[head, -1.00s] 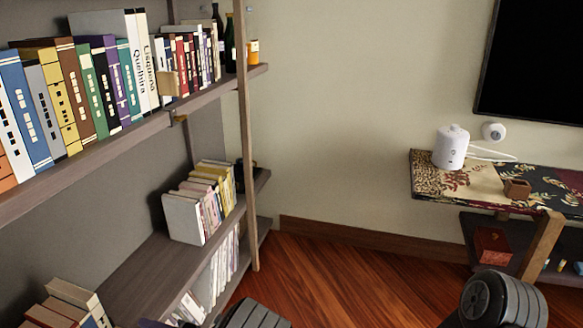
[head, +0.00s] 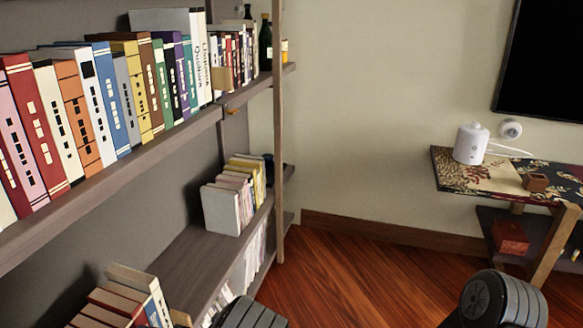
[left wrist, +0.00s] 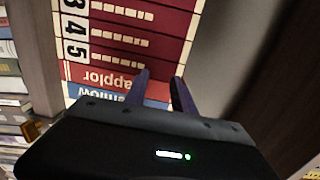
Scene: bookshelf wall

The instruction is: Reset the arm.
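My left gripper (left wrist: 160,75) shows in the left wrist view, its two dark fingers apart with a gap between them and nothing held. Behind the fingertips are the red spines of books (left wrist: 135,35) with white lettering and the numbers 3, 4 and 5. A blue spine shows below them, partly hidden by the gripper. I cannot tell whether the fingers touch the books. In the head view only dark rounded parts of my arms show at the bottom edge. Neither gripper shows there.
A bookshelf (head: 150,145) fills the left side, its upper board packed with upright books (head: 125,95). Smaller books (head: 225,205) stand below. A patterned table (head: 500,180) with a white device (head: 470,143) is at the right. Wooden floor (head: 350,275) lies open between.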

